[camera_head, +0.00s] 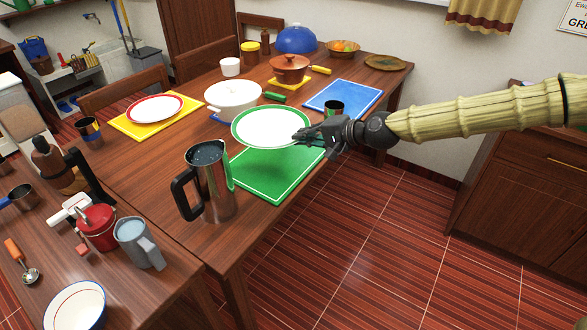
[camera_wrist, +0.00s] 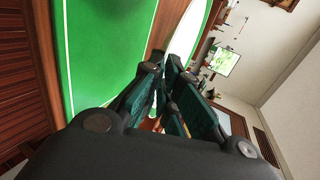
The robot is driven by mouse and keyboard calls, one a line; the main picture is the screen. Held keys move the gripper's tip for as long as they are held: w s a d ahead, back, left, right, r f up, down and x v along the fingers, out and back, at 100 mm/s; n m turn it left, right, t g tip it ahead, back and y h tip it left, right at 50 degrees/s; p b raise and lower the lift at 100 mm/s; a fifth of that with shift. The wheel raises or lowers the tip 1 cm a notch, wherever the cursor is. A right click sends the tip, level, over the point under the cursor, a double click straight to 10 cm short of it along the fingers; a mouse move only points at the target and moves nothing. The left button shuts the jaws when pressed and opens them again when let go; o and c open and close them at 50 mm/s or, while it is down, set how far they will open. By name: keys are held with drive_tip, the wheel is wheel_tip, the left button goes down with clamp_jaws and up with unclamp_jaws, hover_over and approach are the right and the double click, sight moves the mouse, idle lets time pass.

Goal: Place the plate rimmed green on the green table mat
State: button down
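The green-rimmed plate (camera_head: 268,128) is white inside and overlaps the far left part of the green table mat (camera_head: 262,183) in the head view. It seems held above the mat; the exact gap cannot be told. My gripper (camera_head: 306,137) is at the plate's right edge, its fingers closed around the rim. In the wrist view my gripper (camera_wrist: 165,88) has the plate's edge (camera_wrist: 187,35) between its fingers, with the green mat (camera_wrist: 100,50) to the left. The fingers partly hide the rim.
A steel pitcher (camera_head: 209,180) stands at the mat's near left. A white pot (camera_head: 232,98) is just behind the plate. A red-rimmed plate (camera_head: 155,108) sits on a yellow mat at left.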

hover_over(308, 172)
wheel_tip(308, 172, down, 5)
drive_tip(key=shift+a+f, duration=0.1)
drive_tip(key=shift+f, duration=2.3)
drive_tip(key=shift+f, duration=0.2)
drive_tip(key=c, duration=2)
unclamp_jaws()
drive_tip(key=shift+o, duration=0.4)
